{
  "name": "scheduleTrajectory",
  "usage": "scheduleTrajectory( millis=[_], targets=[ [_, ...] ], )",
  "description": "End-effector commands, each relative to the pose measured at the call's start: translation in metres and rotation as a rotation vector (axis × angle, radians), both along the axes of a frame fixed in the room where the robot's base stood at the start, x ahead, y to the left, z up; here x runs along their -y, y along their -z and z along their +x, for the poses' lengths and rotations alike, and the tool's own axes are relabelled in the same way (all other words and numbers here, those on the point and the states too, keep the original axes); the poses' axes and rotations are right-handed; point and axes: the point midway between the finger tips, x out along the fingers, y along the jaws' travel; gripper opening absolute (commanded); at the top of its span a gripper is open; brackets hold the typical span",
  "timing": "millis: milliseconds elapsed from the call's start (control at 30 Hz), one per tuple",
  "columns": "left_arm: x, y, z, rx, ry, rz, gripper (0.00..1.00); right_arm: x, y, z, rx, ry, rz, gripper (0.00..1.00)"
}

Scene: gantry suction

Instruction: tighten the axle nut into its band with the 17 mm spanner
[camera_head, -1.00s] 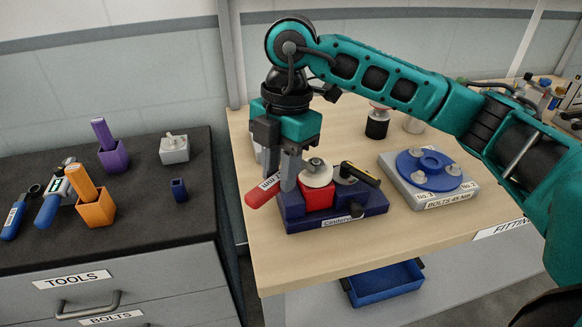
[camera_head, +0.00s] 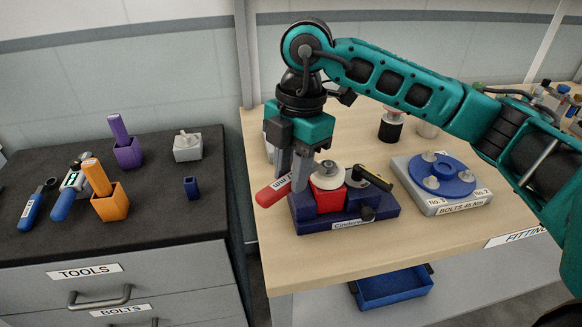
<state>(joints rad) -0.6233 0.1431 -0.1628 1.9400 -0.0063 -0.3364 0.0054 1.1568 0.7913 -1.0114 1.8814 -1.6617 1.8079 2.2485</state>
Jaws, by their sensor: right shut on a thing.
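My right gripper (camera_head: 290,172) is shut on a red-handled tool (camera_head: 272,191), likely the spanner. Its label is too small to read surely. The handle sticks out to the lower left, beyond the edge of a dark blue fixture. The fixture (camera_head: 350,225) carries a red block (camera_head: 328,200) with a pale round wheel (camera_head: 325,181) on top. A small metal piece, perhaps the axle nut (camera_head: 329,166), stands at the wheel's centre. The fingers are just left of the wheel. The tool's head is hidden, so I cannot tell whether it sits on the nut. My left gripper is not in view.
A black-and-yellow handled tool (camera_head: 375,179) lies on the fixture's right side. A grey block with a blue bolted disc (camera_head: 445,176) stands to the right. The dark cabinet top (camera_head: 155,215) at left holds orange and purple holders and blue-handled tools. Bare wood lies in front of the fixture.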

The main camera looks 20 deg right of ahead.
Motion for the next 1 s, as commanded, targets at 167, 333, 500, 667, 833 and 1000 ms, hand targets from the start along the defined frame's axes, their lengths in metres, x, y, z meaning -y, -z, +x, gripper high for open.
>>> scheduleTrajectory(
  millis=[167, 333, 500, 667, 833, 1000],
  targets=[
    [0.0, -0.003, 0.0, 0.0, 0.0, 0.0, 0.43, 0.0, -0.004, 0.0, 0.001, 0.002, 0.0, 0.0],
    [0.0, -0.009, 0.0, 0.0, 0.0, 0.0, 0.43, 0.0, -0.011, 0.0, 0.002, 0.002, 0.001, 0.0],
    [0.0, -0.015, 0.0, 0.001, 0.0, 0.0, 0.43, 0.0, -0.018, 0.0, 0.001, 0.001, 0.002, 0.0],
    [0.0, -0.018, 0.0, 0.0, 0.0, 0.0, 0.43, 0.0, -0.023, 0.0, 0.001, 0.0, 0.001, 0.0],
    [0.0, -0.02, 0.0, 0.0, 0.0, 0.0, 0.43, 0.0, -0.027, 0.0, 0.001, 0.0, 0.001, 0.0],
    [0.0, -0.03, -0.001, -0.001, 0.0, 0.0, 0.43, 0.0, -0.042, 0.0, 0.001, -0.001, 0.0, 0.0]
  ],
)
